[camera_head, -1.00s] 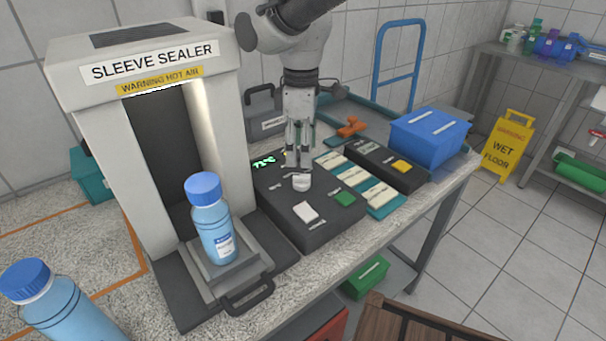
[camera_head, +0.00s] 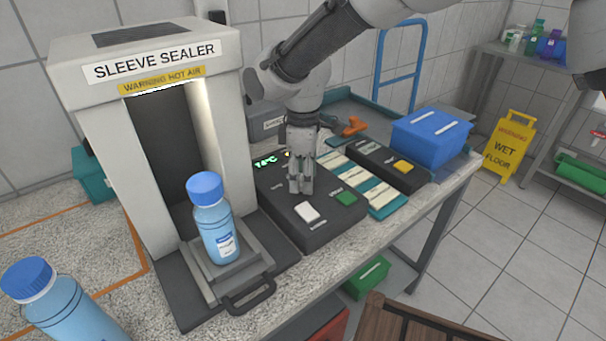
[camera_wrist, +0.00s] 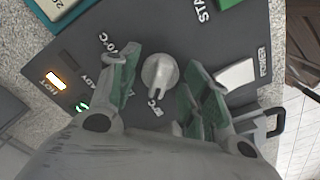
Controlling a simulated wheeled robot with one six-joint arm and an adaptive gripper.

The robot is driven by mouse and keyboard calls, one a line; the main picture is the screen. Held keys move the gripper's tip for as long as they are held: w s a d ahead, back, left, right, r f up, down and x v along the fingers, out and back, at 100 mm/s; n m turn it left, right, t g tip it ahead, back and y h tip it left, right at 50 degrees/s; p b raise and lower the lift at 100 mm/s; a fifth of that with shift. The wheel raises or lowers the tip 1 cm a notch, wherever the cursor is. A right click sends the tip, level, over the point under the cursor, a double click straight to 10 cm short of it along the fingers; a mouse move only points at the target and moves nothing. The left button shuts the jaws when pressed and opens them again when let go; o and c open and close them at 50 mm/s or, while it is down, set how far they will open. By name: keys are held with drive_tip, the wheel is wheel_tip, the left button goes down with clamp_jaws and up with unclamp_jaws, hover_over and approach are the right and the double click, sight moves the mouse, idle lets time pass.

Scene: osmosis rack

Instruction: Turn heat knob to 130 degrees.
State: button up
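The heat knob (camera_wrist: 160,73) is a round grey dial with a pointer ridge, on the dark control box (camera_head: 312,225). In the wrist view its pointer aims toward the bottom, near a partly hidden temperature label. My gripper (camera_wrist: 163,70) is open, its green-padded fingers on either side of the knob with gaps showing. In the head view my gripper (camera_head: 300,188) points down over the box and hides the knob. The box's green digital display (camera_head: 265,161) shows a temperature, too small to read surely.
A white power switch (camera_head: 307,211) and green start button (camera_head: 345,198) sit near the knob. The sleeve sealer (camera_head: 78,120) stands left, with a blue-capped bottle (camera_head: 213,225) on its platform. A second box with a yellow button (camera_head: 402,166) lies to the right.

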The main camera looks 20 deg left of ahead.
drive_tip(key=c, duration=0.6)
drive_tip(key=shift+o, duration=0.2)
drive_tip(key=shift+m, duration=0.3)
drive_tip(key=m, duration=0.4)
drive_tip(key=shift+m, duration=2.1)
drive_tip(key=o, duration=1.1)
drive_tip(key=shift+c, duration=0.2)
